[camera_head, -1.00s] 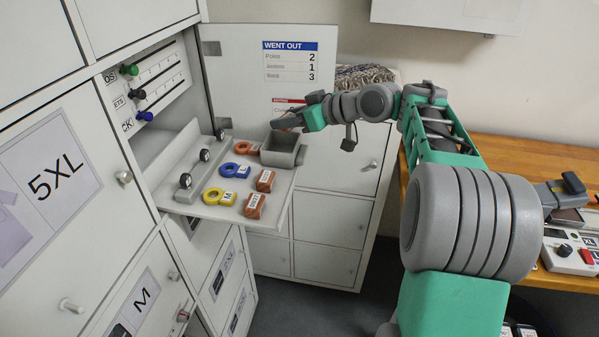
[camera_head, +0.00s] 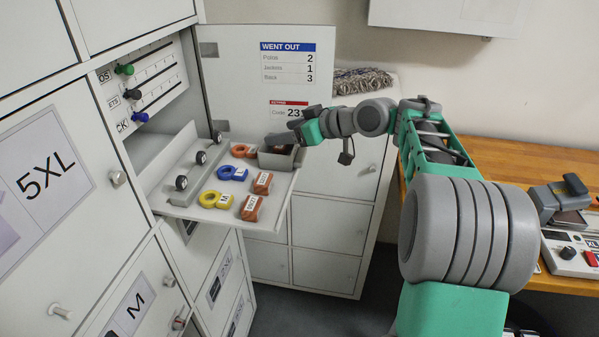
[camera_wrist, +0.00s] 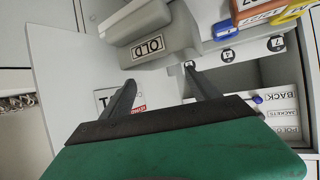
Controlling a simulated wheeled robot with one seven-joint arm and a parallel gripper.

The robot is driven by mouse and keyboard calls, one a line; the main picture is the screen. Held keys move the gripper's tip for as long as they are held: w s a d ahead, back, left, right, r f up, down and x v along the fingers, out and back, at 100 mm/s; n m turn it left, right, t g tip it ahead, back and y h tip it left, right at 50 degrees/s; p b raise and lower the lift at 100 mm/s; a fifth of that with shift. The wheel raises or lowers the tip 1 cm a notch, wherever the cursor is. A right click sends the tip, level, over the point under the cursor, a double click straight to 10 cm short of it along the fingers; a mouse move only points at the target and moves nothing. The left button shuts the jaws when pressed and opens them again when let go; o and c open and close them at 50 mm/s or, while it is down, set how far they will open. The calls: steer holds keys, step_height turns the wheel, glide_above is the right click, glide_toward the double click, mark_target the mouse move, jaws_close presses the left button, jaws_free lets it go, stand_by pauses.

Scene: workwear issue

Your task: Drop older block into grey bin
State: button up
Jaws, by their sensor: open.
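The grey bin (camera_head: 288,160) stands at the right end of the pull-out shelf. In the wrist view the grey bin (camera_wrist: 175,52) carries an OLD label. Two orange-red blocks with white labels, one farther (camera_head: 262,183) and one nearer (camera_head: 251,207), lie on the shelf left of and in front of the bin. Their labels are too small to read. My gripper (camera_head: 278,138) is at the bin's far rim in the head view, with open, empty fingers. The wrist view shows my gripper (camera_wrist: 155,88) with the bin beyond its fingertips. The bin's inside is mostly hidden.
Orange (camera_head: 243,150), blue (camera_head: 232,173) and yellow (camera_head: 216,199) rings lie on the shelf (camera_head: 190,211). An open door (camera_head: 245,90) with a notice stands behind. Lockers flank the shelf. A wooden bench (camera_head: 520,160) with devices is at right.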

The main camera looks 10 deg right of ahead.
steer(key=b+v, duration=0.1)
steer(key=v, duration=0.7)
steer(key=shift+w, duration=0.1)
steer(key=s+d+f+m+g+h, duration=0.2)
steer(key=s+d+f+m, duration=0.15)
steer(key=f, duration=0.35)
steer(key=s+d+f+m+g+h, duration=0.1)
steer(key=s+d+f+m+h, duration=0.2)
steer(key=f, duration=0.4)
steer(key=s+d+f+m+g+h, duration=0.1)
steer(key=s+d+f+m+g, duration=0.15)
steer(key=d+f, duration=0.35)
steer(key=s+a+f+m+g+h, duration=0.1)
steer(key=s+a+f+m+h, duration=0.15)
steer(key=s, duration=0.55)
steer(key=s+a+f+m+g+h, duration=0.1)
steer(key=s+a+f+g, duration=0.2)
steer(key=s, duration=0.5)
steer(key=w+a+r+n+t, duration=0.1)
steer(key=a+r+n+t, duration=0.2)
steer(key=a, duration=0.7)
steer(key=shift+a+r+n+y, duration=0.2)
steer(key=shift+r+n+y, duration=0.25)
steer(key=shift+r+n, duration=0.25)
